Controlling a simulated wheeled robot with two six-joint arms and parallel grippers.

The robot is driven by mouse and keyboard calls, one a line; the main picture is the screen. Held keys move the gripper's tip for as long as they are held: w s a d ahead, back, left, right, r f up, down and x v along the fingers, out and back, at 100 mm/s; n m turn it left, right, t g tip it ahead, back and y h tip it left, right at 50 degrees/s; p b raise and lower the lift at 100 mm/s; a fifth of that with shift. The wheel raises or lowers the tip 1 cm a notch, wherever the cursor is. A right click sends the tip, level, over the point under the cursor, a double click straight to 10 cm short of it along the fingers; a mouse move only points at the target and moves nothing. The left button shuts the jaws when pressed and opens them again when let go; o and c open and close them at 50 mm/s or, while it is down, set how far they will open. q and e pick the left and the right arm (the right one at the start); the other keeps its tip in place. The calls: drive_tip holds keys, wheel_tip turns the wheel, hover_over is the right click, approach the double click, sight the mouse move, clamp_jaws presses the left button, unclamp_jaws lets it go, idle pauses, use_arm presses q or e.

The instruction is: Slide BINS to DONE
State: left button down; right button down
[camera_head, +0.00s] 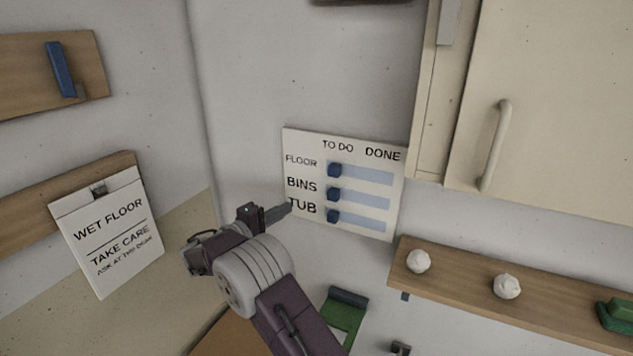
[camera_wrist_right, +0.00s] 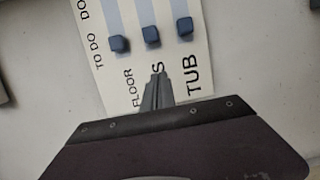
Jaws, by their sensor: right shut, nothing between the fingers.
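A white board (camera_head: 300,143) on the back wall has FLOOR, BINS and TUB rows, each with a pale blue track and a dark blue knob. The BINS knob (camera_head: 333,193) is at the left, TO DO end of its track (camera_head: 365,197); it also shows as the middle knob in the right wrist view (camera_wrist_right: 151,36). The FLOOR knob (camera_head: 334,170) and TUB knob (camera_head: 332,216) are at their left ends too. My right gripper (camera_head: 288,208) is shut and empty, left of the knobs; its fingertips (camera_wrist_right: 158,77) cover part of the BINS lettering, apart from the knob.
A wooden shelf (camera_head: 480,298) with two white lumps (camera_head: 418,260) is at the lower right, below a cabinet (camera_head: 560,100). A WET FLOOR sign (camera_head: 108,230) hangs at the left. A green item (camera_head: 343,320) is below the board.

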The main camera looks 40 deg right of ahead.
drive_tip(key=shift+w+r, duration=0.3)
drive_tip(key=shift+w, duration=0.05)
